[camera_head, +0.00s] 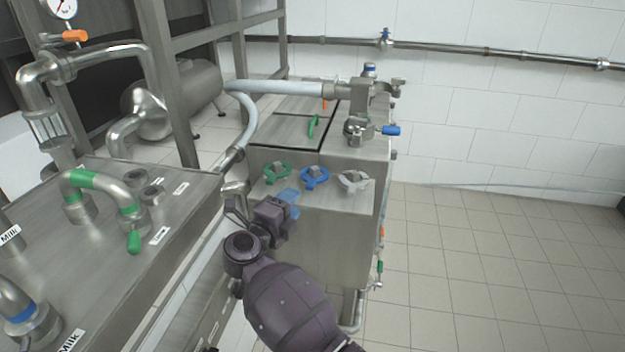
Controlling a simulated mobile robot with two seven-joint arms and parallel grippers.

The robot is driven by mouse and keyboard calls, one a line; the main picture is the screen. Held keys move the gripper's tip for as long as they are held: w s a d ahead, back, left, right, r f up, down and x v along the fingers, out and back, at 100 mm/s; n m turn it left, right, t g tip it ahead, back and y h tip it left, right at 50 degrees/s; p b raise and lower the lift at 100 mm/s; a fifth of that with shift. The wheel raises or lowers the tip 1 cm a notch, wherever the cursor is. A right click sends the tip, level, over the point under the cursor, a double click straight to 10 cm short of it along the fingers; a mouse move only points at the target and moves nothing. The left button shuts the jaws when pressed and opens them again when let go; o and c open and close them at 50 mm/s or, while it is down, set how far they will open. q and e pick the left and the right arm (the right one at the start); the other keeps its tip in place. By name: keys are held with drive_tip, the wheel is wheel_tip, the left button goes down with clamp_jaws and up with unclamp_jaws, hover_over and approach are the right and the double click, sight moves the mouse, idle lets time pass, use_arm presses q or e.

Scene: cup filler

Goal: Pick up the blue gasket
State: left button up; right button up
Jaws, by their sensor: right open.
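The blue gasket (315,177) is a ring-shaped blue piece. It lies on the steel top near the front of the box-shaped machine, between a green ring-shaped piece (277,172) and a white-grey one (353,181). My right gripper (284,203) is open, just in front and to the left of the blue gasket, apart from it in the picture. A pale blue see-through piece shows at its finger end; I cannot tell whether it belongs to the gripper. The gap between the fingers is not clearly visible. My left gripper is not in view.
A valve with a blue handle (390,131) stands behind the pieces on the machine (318,240). A pale hose (290,87) runs behind at the left. A steel counter with pipes (110,270) is on the left. The tiled floor (470,260) at right is clear.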

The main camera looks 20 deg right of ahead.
sight(304, 201)
drive_tip(key=x, duration=0.3)
drive_tip(key=b+x, duration=0.1)
drive_tip(key=x, duration=0.1)
drive_tip(key=shift+w+d+f, duration=0.2)
drive_tip(key=shift+w+d, duration=0.05)
drive_tip(key=shift+w, duration=0.1)
drive_tip(key=shift+w+d+r, duration=0.15)
drive_tip(key=shift+w+d, duration=0.1)
drive_tip(key=shift+d, duration=0.05)
clamp_jaws()
